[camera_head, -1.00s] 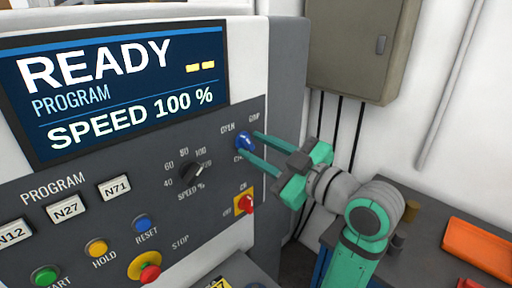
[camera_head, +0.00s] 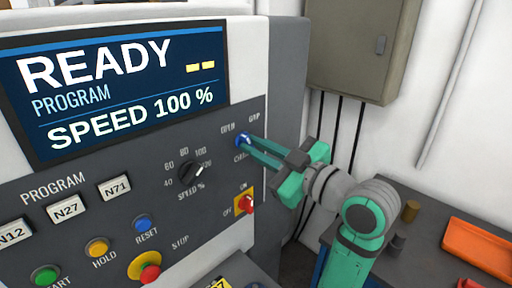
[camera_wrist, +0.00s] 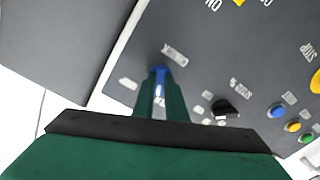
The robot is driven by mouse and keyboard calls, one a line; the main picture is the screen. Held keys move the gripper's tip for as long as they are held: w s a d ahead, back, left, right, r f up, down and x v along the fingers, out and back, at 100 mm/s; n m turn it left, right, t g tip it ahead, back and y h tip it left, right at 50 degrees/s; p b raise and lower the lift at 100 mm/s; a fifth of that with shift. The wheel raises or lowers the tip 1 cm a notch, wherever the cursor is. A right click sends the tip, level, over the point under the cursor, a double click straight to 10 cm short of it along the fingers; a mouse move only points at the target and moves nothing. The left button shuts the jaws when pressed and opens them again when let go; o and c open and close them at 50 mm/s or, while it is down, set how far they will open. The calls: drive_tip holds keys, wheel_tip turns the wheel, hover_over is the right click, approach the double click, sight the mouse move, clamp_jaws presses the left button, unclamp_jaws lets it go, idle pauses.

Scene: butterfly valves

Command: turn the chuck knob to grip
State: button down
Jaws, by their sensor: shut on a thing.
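The blue chuck knob (camera_head: 243,140) sits at the upper right of the machine's control panel, with the labels OPEN and GRIP above it. My gripper (camera_head: 249,143) reaches in from the right and its long green fingers are shut on the knob. In the wrist view the knob (camera_wrist: 159,75) shows between the two fingertips (camera_wrist: 160,85). The fingers hide part of the knob and of the CHUCK label, so its exact pointing direction is hard to tell.
A black speed knob (camera_head: 191,173) is left of the chuck knob, and a red on/off switch (camera_head: 246,202) is below it. The screen (camera_head: 115,85) reads READY. A grey cabinet (camera_head: 360,50) hangs behind. An orange tray (camera_head: 478,248) lies on the bench at right.

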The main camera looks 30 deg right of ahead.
drive_tip(key=m, duration=1.1)
idle(0.6)
drive_tip(key=c, duration=1.8)
unclamp_jaws()
drive_tip(key=v, duration=1.1)
